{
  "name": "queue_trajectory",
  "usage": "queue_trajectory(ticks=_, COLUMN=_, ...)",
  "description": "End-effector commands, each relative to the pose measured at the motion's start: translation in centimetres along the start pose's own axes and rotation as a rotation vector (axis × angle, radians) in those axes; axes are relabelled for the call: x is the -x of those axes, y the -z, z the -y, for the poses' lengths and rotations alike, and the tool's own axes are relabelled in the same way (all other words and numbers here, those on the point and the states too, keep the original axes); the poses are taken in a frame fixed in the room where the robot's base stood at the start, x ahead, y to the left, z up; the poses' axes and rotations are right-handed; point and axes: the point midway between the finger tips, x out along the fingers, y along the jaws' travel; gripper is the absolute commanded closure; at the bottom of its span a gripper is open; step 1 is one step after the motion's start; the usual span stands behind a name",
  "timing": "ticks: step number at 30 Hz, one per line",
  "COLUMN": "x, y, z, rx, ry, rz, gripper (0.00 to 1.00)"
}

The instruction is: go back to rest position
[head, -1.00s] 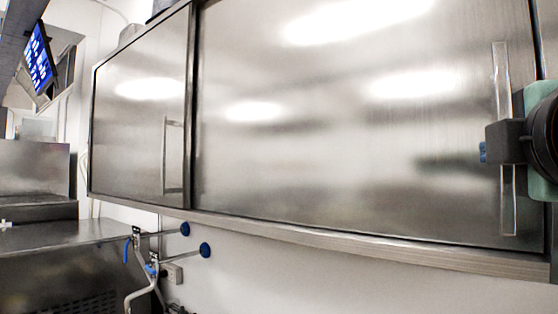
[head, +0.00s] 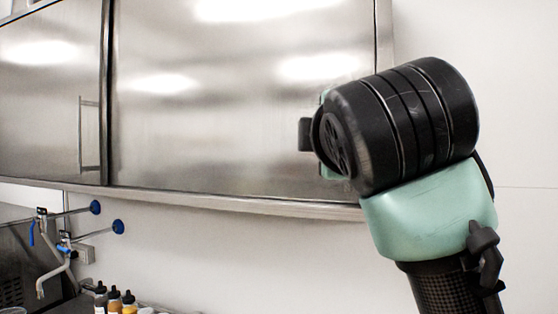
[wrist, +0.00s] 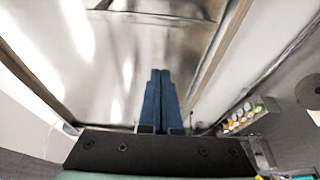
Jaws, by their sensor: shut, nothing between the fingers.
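My gripper (wrist: 160,90) shows in the wrist view with its two blue fingers pressed together and nothing between them. In the head view my black and green arm covers the right side, and the fingers are hidden behind it. A steel wall cabinet (head: 225,110) with closed doors fills the upper left and middle of the head view. My wrist is in front of the right end of the cabinet. I cannot tell the exact gap between them.
A tap with blue handles (head: 60,235) stands at the lower left. Several sauce bottles (head: 115,300) stand at the bottom of the head view, and several bottles (wrist: 240,115) show at the right of the wrist view. Bare white wall (head: 520,130) lies to the right.

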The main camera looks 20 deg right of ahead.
Motion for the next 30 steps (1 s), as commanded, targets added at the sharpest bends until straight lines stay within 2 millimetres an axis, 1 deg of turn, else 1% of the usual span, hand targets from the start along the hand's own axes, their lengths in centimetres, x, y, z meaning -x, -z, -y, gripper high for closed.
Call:
queue_trajectory(ticks=4, x=0.0, y=0.0, z=0.0, rx=0.000, ry=0.000, rz=0.000, gripper=1.00)
queue_trajectory(ticks=5, x=0.0, y=0.6, z=0.4, rx=-0.024, ry=-0.011, rz=-0.015, gripper=1.00)
queue_trajectory(ticks=8, x=0.7, y=3.5, z=1.4, rx=-0.169, ry=-0.078, rz=-0.094, gripper=1.00)
queue_trajectory(ticks=9, x=1.3, y=5.1, z=1.9, rx=-0.258, ry=-0.116, rz=-0.140, gripper=1.00)
queue_trajectory(ticks=11, x=2.6, y=7.4, z=2.6, rx=-0.421, ry=-0.178, rz=-0.221, gripper=1.00)
queue_trajectory(ticks=12, x=3.8, y=8.9, z=3.2, rx=-0.541, ry=-0.217, rz=-0.280, gripper=1.00)
queue_trajectory(ticks=14, x=5.8, y=10.6, z=4.0, rx=-0.723, ry=-0.273, rz=-0.368, gripper=1.00)
queue_trajectory(ticks=15, x=7.3, y=11.6, z=4.5, rx=-0.841, ry=-0.304, rz=-0.427, gripper=1.00)
queue_trajectory(ticks=16, x=8.4, y=12.0, z=5.0, rx=-0.927, ry=-0.324, rz=-0.467, gripper=1.00)
queue_trajectory(ticks=17, x=9.6, y=12.5, z=5.4, rx=-1.009, ry=-0.342, rz=-0.509, gripper=1.00)
queue_trajectory(ticks=18, x=11.1, y=12.9, z=6.0, rx=-1.111, ry=-0.364, rz=-0.562, gripper=1.00)
queue_trajectory(ticks=21, x=14.7, y=13.4, z=7.2, rx=-1.322, ry=-0.403, rz=-0.679, gripper=1.00)
queue_trajectory(ticks=24, x=17.4, y=13.4, z=8.0, rx=-1.464, ry=-0.424, rz=-0.767, gripper=1.00)
queue_trajectory(ticks=27, x=19.0, y=13.3, z=8.3, rx=-1.544, ry=-0.433, rz=-0.822, gripper=1.00)
queue_trajectory(ticks=30, x=19.6, y=13.2, z=8.3, rx=-1.571, ry=-0.439, rz=-0.843, gripper=1.00)
